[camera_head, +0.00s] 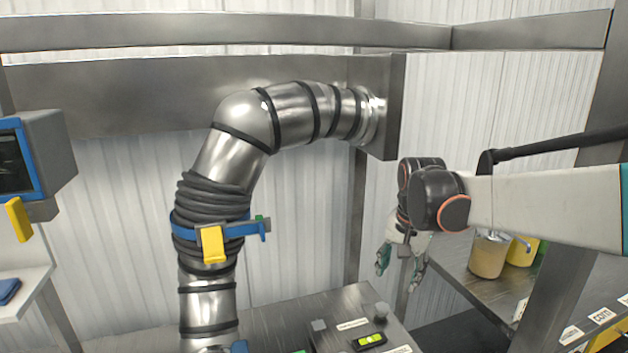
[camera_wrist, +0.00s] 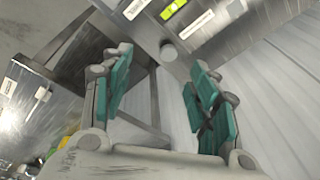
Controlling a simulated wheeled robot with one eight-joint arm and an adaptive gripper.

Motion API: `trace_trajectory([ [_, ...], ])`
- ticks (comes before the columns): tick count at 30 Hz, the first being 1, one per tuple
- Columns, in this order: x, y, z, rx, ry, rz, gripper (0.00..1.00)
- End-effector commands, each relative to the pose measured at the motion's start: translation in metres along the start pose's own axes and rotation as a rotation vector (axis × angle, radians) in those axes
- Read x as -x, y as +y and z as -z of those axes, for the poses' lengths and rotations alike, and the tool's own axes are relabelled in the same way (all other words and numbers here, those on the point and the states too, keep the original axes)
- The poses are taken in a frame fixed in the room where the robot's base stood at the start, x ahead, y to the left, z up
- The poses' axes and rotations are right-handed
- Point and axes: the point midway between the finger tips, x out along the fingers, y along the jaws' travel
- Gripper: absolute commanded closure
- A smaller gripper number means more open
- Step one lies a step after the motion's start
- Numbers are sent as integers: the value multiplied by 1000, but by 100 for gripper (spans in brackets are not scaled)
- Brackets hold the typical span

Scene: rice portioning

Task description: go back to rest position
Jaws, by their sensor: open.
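My gripper (camera_head: 401,268) hangs below my wrist at the right of the head view, pointing down. Its teal finger pads are apart, with nothing between them. In the wrist view the open gripper (camera_wrist: 160,98) shows both fingers, and the space between them shows only the white wall and a metal frame. It is right of a metal bench (camera_head: 290,318) and left of a shelf with containers. No object is held.
A large metal duct (camera_head: 209,160) with a blue strap and yellow tag (camera_head: 213,244) stands at centre. A jar (camera_head: 487,256) and a yellow container (camera_head: 521,252) sit on the right shelf (camera_head: 478,289). A blue-framed screen (camera_head: 15,160) is at left.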

Motion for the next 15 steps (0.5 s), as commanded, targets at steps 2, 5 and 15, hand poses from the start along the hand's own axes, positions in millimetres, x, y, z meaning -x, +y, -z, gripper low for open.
trace_trajectory([
  [2,15,13,-17,50,27,20,46],
  [5,30,27,-35,115,65,44,46],
  [15,57,79,-103,337,201,106,46],
])
